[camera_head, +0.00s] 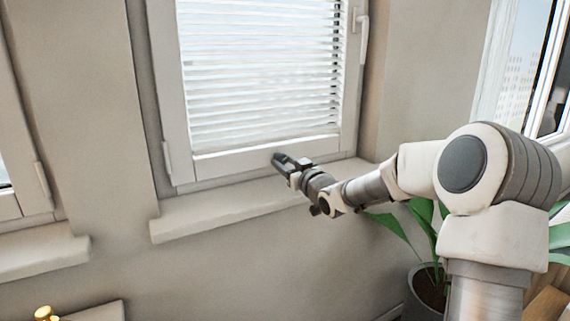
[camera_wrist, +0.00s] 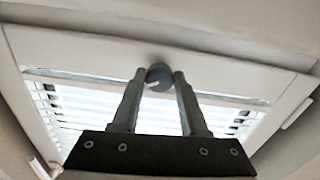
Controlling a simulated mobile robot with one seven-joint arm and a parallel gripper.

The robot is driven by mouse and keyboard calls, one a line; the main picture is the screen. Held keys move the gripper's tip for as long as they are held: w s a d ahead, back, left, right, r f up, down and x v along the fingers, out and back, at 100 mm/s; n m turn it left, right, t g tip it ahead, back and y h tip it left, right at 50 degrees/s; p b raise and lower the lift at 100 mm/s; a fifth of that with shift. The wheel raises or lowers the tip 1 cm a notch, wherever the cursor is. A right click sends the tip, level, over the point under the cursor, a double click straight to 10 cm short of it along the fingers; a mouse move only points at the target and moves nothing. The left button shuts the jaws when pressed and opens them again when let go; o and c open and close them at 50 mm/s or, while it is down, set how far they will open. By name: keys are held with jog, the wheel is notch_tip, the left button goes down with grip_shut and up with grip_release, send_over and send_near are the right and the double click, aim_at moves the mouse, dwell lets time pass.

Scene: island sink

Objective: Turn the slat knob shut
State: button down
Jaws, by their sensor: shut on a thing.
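The slat knob (camera_wrist: 159,77) is a small round dark grey knob with a pale mark on its face. It sits on the window's white frame rail in the wrist view, between the tips of my two fingers. My gripper (camera_wrist: 160,84) is shut on the knob. In the head view my gripper (camera_head: 279,160) reaches the bottom rail of the window frame, and the knob is hidden behind the fingers. The white slat blind (camera_head: 260,75) covers the window pane, and thin gaps of light show between its slats.
A window sill (camera_head: 225,205) runs just below my gripper. A window handle (camera_head: 363,35) is on the frame's right side. A potted plant (camera_head: 428,285) stands below my arm at the right. The wall (camera_head: 250,270) under the sill is clear.

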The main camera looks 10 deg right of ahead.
dwell(0.3)
jog(key=shift+r+m+p, duration=0.15)
jog(key=shift+m+p, duration=0.85)
jog(key=shift+p, duration=0.15)
jog(key=m+p, duration=0.3)
jog(key=shift+a+m, duration=0.1)
jog(key=shift+m, duration=0.2)
jog(key=m+p, duration=0.4)
jog(key=m, duration=0.2)
jog(key=m+p, duration=0.2)
jog(key=m, duration=0.4)
jog(key=shift+m+p, duration=0.3)
jog(key=shift+m, duration=0.1)
jog(key=m, duration=0.5)
jog(key=shift+m, duration=0.4)
jog(key=shift+r, duration=0.1)
